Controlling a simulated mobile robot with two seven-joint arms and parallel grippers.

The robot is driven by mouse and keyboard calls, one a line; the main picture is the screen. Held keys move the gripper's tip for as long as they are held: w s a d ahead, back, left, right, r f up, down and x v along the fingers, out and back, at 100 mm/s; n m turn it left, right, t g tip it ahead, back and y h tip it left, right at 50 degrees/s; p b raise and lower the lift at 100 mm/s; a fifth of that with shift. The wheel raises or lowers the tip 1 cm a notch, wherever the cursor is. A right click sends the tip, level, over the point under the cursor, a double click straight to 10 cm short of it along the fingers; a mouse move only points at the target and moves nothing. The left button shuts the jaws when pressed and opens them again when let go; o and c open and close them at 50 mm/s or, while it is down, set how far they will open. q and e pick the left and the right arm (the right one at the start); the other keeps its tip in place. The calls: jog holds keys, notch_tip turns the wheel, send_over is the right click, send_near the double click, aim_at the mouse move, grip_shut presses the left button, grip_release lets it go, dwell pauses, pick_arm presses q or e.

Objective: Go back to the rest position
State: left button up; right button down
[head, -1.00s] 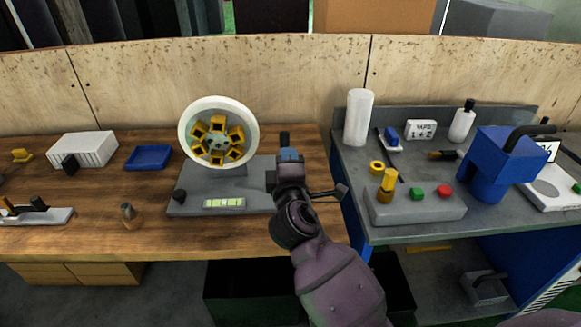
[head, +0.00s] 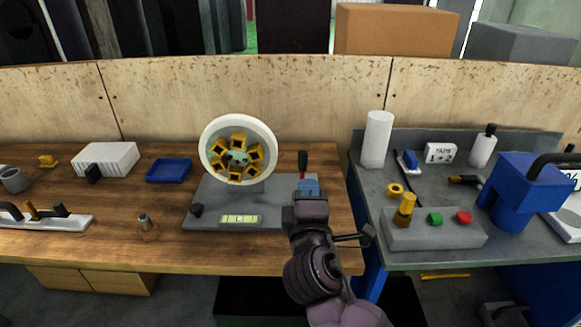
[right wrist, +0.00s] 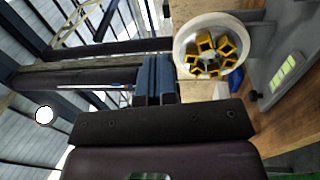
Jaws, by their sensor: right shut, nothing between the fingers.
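My right gripper (head: 308,186) is shut and empty, with its blue fingers pressed together. It is in front of the right end of the grinder's grey base (head: 275,214). In the right wrist view its shut fingers (right wrist: 157,80) point away with nothing between them. The grinder's white ring wheel with yellow blocks (head: 238,150) stands left of the gripper, apart from it. A dark-handled lever with some red (head: 303,161) shows just beyond the fingertips; I cannot tell its exact distance. My left gripper is not in view.
A green level vial (head: 240,219) is on the grinder base. A blue tray (head: 168,170) and white ribbed block (head: 106,158) lie left on the wooden bench. The grey bench at right holds a button box (head: 432,230), a white cylinder (head: 376,140) and a blue machine (head: 525,190).

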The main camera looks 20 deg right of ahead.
notch_tip(320, 180, down, 14)
jog(key=s+d+m+g+y, duration=0.1)
jog(key=s+m+g+y, duration=0.1)
jog(key=m+y, duration=0.6)
jog(key=s+d+f+m+g+h, duration=0.1)
jog(key=s+d+f+m+g, duration=0.1)
jog(key=s+d+f, duration=0.3)
jog(key=s+d+f+m+g+h, duration=0.1)
jog(key=s+d+f+m+g, duration=0.2)
jog(key=s+f, duration=0.8)
jog(key=d+f, duration=0.1)
jog(key=d, duration=0.1)
jog(key=shift+d+m+h, duration=0.35)
jog(key=shift+m+h, duration=0.05)
jog(key=shift+s, duration=0.1)
